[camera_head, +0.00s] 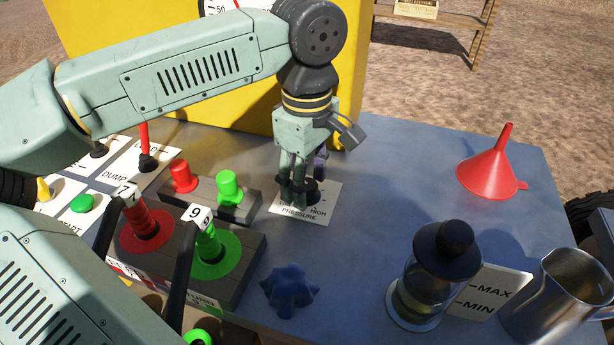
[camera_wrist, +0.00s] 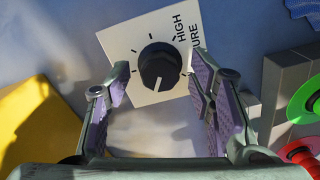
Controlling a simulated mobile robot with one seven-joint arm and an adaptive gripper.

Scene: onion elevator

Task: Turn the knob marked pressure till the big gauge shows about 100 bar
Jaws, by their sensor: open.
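The black pressure knob (camera_wrist: 160,67) sits on a white plate (camera_wrist: 122,42) with tick marks and the word HIGH in the wrist view. Its pointer line faces down toward my gripper in that view. My gripper (camera_wrist: 160,82) is open, with its purple-padded fingers on either side of the knob and a gap to each side. In the head view my gripper (camera_head: 302,195) points down over the plate (camera_head: 318,212) and mostly hides the knob. The big gauge (camera_head: 222,6) shows only its lower edge with a 50 mark; my arm and the frame edge hide the rest, so its reading cannot be told.
Red and green levers (camera_head: 148,228) and push buttons stand left of the plate. A blue star-shaped knob (camera_head: 289,290) is in front. A lidded glass jar (camera_head: 436,275), metal jug (camera_head: 560,295) and red funnel (camera_head: 492,172) stand right. A yellow panel (camera_head: 150,60) rises behind.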

